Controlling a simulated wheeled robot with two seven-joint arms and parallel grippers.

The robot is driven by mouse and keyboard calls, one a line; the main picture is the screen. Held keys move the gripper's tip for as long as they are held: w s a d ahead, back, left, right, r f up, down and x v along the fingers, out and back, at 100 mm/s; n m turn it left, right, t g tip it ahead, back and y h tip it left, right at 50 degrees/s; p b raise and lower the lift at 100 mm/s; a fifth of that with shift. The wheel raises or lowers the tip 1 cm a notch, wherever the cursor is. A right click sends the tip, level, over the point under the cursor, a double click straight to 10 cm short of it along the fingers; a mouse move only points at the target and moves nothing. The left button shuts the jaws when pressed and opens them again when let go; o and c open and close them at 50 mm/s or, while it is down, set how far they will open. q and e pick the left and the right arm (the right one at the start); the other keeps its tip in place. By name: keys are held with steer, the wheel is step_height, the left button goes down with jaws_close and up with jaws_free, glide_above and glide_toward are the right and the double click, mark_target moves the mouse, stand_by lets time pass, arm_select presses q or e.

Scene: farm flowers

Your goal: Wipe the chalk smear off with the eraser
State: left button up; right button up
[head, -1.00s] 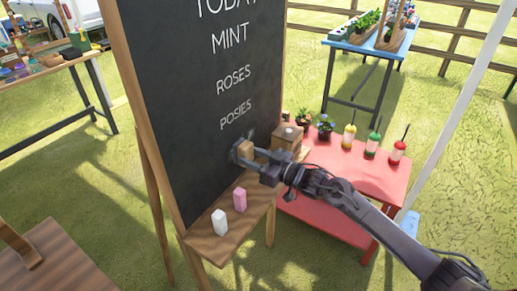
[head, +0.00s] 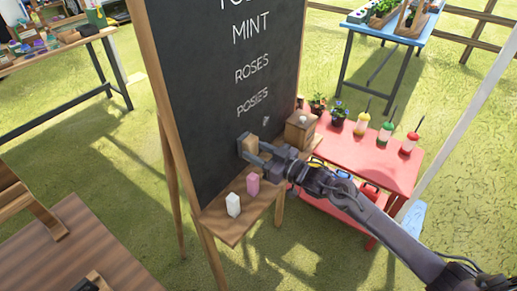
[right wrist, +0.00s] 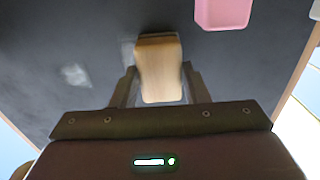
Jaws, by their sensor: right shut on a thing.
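My right gripper (head: 251,152) is shut on the eraser (head: 251,144), a tan wooden block with a dark grey face. It holds the eraser at the lower part of the chalkboard (head: 215,115), above the ledge; whether the face touches the board I cannot tell. The eraser (right wrist: 159,68) also shows between the fingers in the right wrist view. A pale chalk smear (right wrist: 75,74) lies left of the eraser there, with a fainter haze close beside the eraser. In the head view a small pale mark (head: 266,120) shows right of and above the eraser. My left gripper is not in view.
A red table (head: 375,165) with pots and bottles stands right, near my right arm. A wooden table (head: 75,250) is at lower left.

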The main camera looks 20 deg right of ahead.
steer(key=shift+w+d+b, duration=0.55)
steer(key=shift+w+d, duration=0.25)
steer(key=shift+d, duration=0.2)
steer(key=shift+w+d+b, duration=0.6)
steer(key=shift+w+d, duration=0.15)
steer(key=shift+d, duration=0.25)
steer(key=shift+w+d+b, duration=0.55)
steer(key=shift+w+d, duration=0.25)
steer(key=shift+d, duration=0.2)
steer(key=shift+w+d+f+b, duration=0.1)
steer(key=shift+w+d+b, duration=0.55)
steer(key=shift+d+b, duration=0.15)
steer(key=shift+w+d, duration=0.4)
steer(key=shift+d, duration=0.1)
steer(key=shift+w+d+b, duration=0.9)
steer(key=shift+d+b, duration=0.3)
steer(key=shift+b, duration=0.25)
steer(key=shift+w+d, duration=0.2)
steer(key=shift+s+a+r+p, duration=0.3)
steer(key=shift+s+a+p, duration=0.25)
steer(key=shift+p, duration=0.5)
steer(key=shift+s+a+p, duration=0.45)
steer(key=shift+a+p, duration=0.2)
steer(key=shift+s+a+f, duration=0.15)
steer(key=shift+s+a, duration=0.05)
steer(key=shift+a, duration=0.1)
